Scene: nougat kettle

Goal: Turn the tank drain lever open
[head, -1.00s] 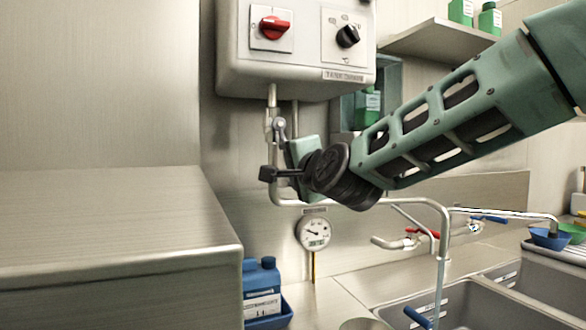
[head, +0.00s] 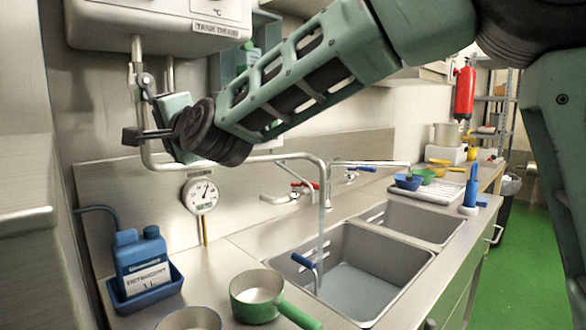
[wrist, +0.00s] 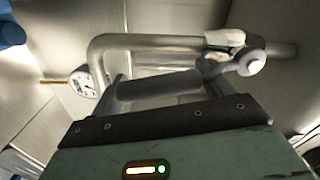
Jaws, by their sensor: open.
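The grey metal valve (head: 146,82) sits on the vertical pipe under the wall box labelled as the tank drain. My gripper (head: 140,135) is just below the valve, close to the pipe. Its fingers are open in the wrist view (wrist: 162,80). A dark grey cylinder (wrist: 155,88) spans the space between the fingers; I cannot tell whether it is the lever's grip or whether a finger touches it. My gripper hides part of the valve area.
A gauge (head: 201,194) hangs below my arm. A blue jug (head: 141,262) and a green saucepan (head: 258,297) stand on the counter.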

